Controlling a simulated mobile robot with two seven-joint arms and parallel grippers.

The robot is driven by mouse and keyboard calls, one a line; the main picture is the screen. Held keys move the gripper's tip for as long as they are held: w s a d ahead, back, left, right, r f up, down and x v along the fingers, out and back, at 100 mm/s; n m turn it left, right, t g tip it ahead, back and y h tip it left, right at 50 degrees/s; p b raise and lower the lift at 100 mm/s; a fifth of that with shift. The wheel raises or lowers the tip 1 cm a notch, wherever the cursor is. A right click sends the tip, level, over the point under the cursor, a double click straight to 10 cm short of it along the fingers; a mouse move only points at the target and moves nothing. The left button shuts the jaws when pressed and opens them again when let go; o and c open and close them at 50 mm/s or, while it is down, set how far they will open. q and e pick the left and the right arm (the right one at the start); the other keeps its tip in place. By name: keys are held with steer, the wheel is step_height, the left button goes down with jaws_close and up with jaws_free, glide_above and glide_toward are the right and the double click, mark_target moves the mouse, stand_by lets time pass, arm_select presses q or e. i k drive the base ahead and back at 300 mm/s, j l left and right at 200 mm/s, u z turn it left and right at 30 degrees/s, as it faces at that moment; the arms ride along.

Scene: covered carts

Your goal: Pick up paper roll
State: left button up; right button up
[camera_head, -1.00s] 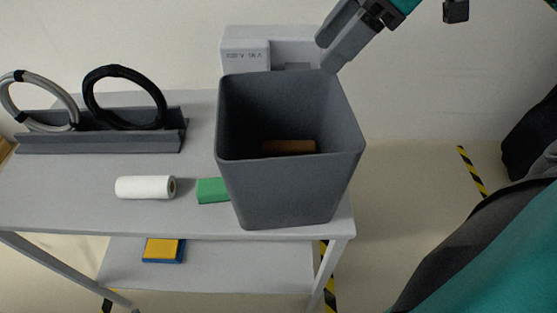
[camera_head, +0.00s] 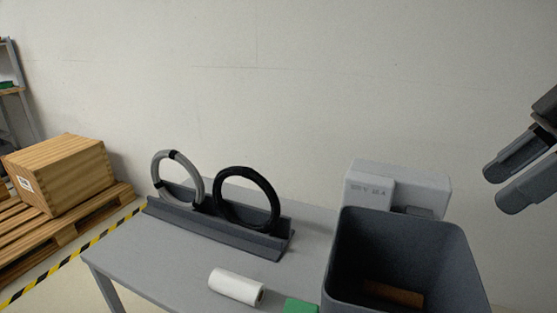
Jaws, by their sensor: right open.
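The white paper roll (camera_head: 235,287) lies on its side on the grey cart top (camera_head: 185,267), near the front edge and left of the green block. My right gripper (camera_head: 497,188) is at the right edge of the head view, up above the grey bin and well away from the roll. Its two grey fingers are apart with nothing between them. My left gripper does not show.
A tall grey bin (camera_head: 341,250) with a brown item (camera_head: 396,294) inside stands right of a green block (camera_head: 300,306). A rack (camera_head: 262,244) holds a grey ring (camera_head: 157,169) and a black ring (camera_head: 219,187). Behind the bin is a light grey box (camera_head: 362,181). A wooden crate (camera_head: 75,175) sits at left.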

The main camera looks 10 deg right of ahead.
mark_target(252, 292)
steer(key=k+j, duration=0.35)
steer(key=j, duration=0.15)
steer(key=k+j, duration=0.4)
steer(key=j, duration=0.1)
